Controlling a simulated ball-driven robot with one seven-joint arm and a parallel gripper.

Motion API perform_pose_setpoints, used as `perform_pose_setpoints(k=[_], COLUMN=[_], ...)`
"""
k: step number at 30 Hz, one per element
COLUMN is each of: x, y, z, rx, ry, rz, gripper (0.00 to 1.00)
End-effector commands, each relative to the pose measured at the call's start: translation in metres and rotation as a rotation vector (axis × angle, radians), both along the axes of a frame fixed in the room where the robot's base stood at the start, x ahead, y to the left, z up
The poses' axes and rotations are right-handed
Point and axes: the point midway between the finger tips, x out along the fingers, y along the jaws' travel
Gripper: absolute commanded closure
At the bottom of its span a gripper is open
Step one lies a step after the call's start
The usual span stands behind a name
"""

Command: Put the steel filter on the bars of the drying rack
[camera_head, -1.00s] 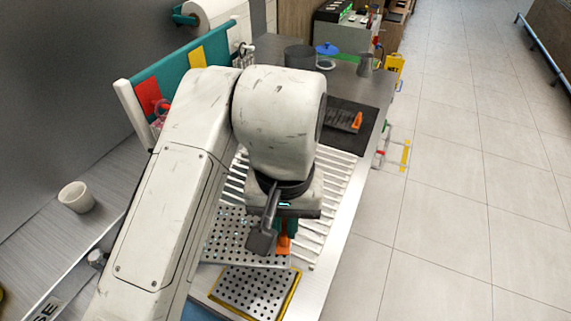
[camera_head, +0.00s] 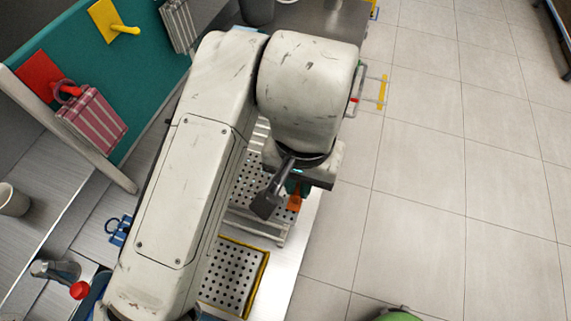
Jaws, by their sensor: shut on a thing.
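The steel filter (camera_head: 248,188) is a perforated metal plate with an orange handle (camera_head: 295,202). It shows below my gripper, partly hidden by my arm. My gripper (camera_head: 281,203) is shut at the orange handle; the jaws' exact contact is hidden. The drying rack shows as a few white bars (camera_head: 262,130) just beyond the plate, mostly covered by my arm. The plate lies over or just above the bars; I cannot tell whether it touches them.
A yellow-edged perforated tray (camera_head: 232,278) lies on the counter nearer to me. At left are a teal board (camera_head: 140,75) with hanging cloths, a white cup (camera_head: 13,200) and a red-topped item (camera_head: 79,290). Tiled floor (camera_head: 430,180) is open at right.

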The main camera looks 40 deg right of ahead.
Motion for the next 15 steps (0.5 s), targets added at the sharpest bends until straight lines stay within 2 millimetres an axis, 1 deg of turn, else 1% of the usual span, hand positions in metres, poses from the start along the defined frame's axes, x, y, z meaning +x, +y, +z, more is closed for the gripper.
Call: perform_pose_setpoints(k=[1,2,3,6,10,15], x=[0.01,0.017,0.022,0.035,0.047,0.055], y=[-0.005,-0.008,-0.01,-0.015,-0.021,-0.023], z=[-0.002,-0.005,-0.014,-0.032,-0.049,-0.059], rx=[-0.001,0.0,-0.002,0.0,0.0,-0.001], ry=[0.003,0.003,0.005,0.004,0.001,0.001], rz=[-0.001,-0.002,0.0,0.001,0.0,0.001], gripper=[1.0,1.0,1.0,1.0,1.0,1.0])
